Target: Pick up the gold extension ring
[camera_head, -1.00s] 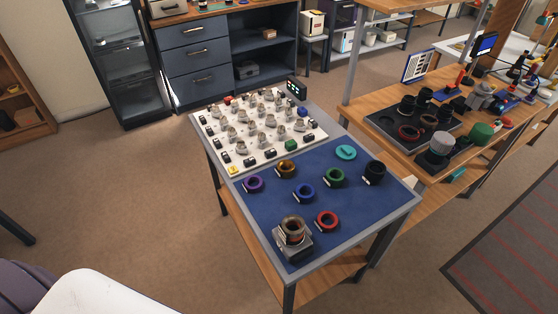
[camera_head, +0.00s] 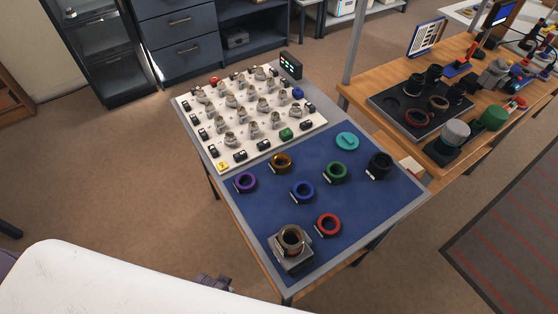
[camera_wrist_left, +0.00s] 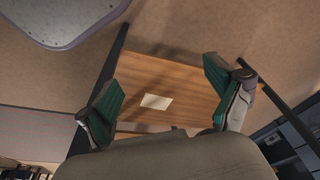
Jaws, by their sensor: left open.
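The gold extension ring (camera_head: 282,162) lies on the blue mat (camera_head: 263,213) of the small table, close to the mat's edge with the white board. The purple ring (camera_head: 245,182) is to its left, the blue ring (camera_head: 303,191) in front and the green ring (camera_head: 336,172) to its right. Nothing touches the gold ring. My left gripper (camera_wrist_left: 162,88) shows in the left wrist view with its two green-padded fingers wide apart and nothing between them. The gold ring is not in that view. My right gripper is not in view.
A red ring (camera_head: 328,225) and a grey mount with a copper-coloured ring (camera_head: 291,248) are at the mat's near end. A black ring (camera_head: 380,165) and a teal disc (camera_head: 347,141) lie farther right. The white board (camera_head: 240,119) carries several knobs. A wooden workbench (camera_head: 350,96) adjoins on the right.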

